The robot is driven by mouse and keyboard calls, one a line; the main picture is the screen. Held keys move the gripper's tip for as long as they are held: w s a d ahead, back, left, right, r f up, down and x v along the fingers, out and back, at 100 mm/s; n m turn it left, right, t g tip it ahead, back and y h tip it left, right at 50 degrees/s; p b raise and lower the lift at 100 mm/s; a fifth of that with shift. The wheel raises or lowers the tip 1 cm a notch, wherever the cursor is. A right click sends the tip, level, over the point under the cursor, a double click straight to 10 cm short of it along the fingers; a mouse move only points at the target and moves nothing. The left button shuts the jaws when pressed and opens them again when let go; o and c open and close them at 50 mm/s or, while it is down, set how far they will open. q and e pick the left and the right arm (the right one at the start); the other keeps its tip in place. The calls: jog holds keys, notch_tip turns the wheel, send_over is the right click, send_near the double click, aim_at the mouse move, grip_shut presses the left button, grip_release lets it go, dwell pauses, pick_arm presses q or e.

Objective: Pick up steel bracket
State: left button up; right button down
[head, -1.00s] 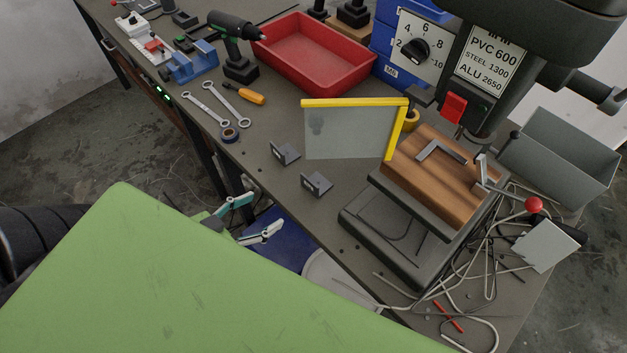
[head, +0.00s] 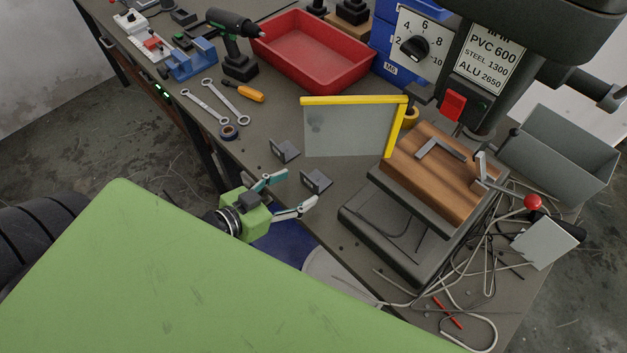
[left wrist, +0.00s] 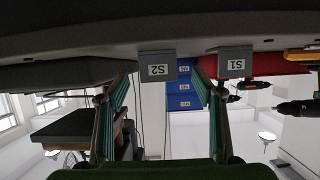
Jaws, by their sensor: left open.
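Two small dark grey L-shaped steel brackets stand near the bench's front edge: one farther back (head: 286,151) and one nearer (head: 316,182). The left wrist view is upside down; it shows their labels, S2 (left wrist: 157,68) and S1 (left wrist: 232,64). My left gripper (head: 299,189) is open and empty at the bench edge, just short of the nearer bracket. In the left wrist view, the S2 bracket stands ahead between my left fingers (left wrist: 163,80), and S1 is to the right of them. No contact is visible. My right gripper is not in view.
A clear guard with a yellow frame (head: 352,101) stands behind the brackets. The drill press base (head: 395,245) and wooden block (head: 440,190) are to the right. Wrenches (head: 205,107), a screwdriver and a red tray (head: 315,55) lie farther back. Tangled scrap covers the right corner.

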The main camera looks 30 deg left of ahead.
aim_at(309, 184)
pick_arm(q)
jog(key=shift+x, duration=2.65)
jog(key=shift+s+d+f, duration=0.1)
jog(key=shift+d+f, duration=0.05)
jog(key=shift+f, duration=0.05)
jog(key=shift+r, duration=0.1)
jog(key=c, duration=1.5)
